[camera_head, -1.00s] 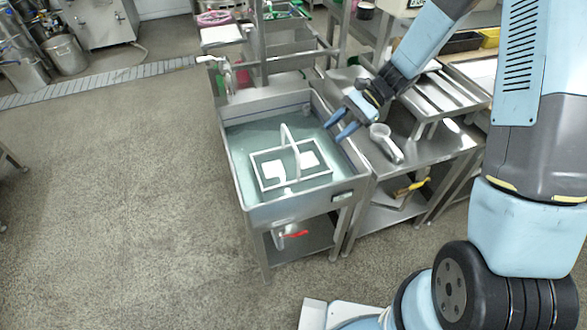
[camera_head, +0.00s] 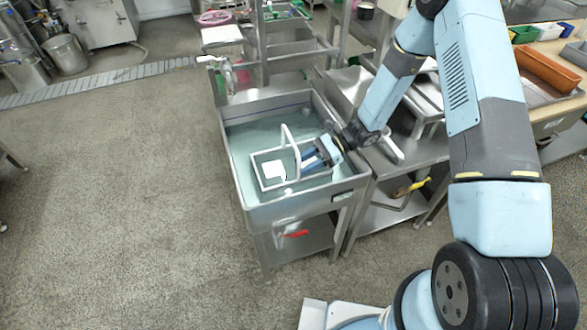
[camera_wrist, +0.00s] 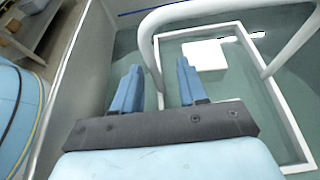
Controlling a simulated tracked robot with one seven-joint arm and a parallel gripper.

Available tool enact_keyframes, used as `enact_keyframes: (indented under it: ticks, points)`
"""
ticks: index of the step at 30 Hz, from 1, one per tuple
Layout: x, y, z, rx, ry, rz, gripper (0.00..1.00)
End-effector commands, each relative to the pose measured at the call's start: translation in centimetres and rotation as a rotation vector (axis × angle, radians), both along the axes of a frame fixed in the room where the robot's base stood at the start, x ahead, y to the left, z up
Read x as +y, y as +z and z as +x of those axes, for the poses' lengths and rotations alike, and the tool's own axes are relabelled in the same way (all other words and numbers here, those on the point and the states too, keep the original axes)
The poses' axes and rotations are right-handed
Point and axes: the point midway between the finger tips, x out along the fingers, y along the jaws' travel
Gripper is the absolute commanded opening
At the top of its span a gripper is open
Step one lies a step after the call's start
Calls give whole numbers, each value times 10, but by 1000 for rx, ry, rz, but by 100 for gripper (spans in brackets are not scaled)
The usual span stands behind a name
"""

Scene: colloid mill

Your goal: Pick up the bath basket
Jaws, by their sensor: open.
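The bath basket (camera_head: 287,136) is a white open rectangular frame with a tall arched handle. It sits in the water of the steel sink (camera_head: 298,207) and holds white blocks (camera_head: 274,169). My gripper (camera_head: 304,158) is open and low over the basket's right part, beside the handle. In the wrist view the two blue fingers (camera_wrist: 159,78) point toward the basket (camera_wrist: 147,48). One leg of the handle shows between the fingertips; I cannot tell whether it is inside the jaws or beyond them. My gripper hides part of the basket's right side.
The sink's raised walls surround the basket, and its right wall lies under my arm. The floor at left is clear.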

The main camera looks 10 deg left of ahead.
Motion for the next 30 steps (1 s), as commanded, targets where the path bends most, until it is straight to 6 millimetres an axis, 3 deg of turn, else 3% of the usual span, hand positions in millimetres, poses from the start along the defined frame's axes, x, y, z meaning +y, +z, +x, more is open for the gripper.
enact_keyframes:
  ticks: [10,20,30]
  points:
    - [29,-21,-24,1,2,0,42]
    - [33,-23,-26,0,0,0,42]
    - [33,-23,-26,0,0,0,10]
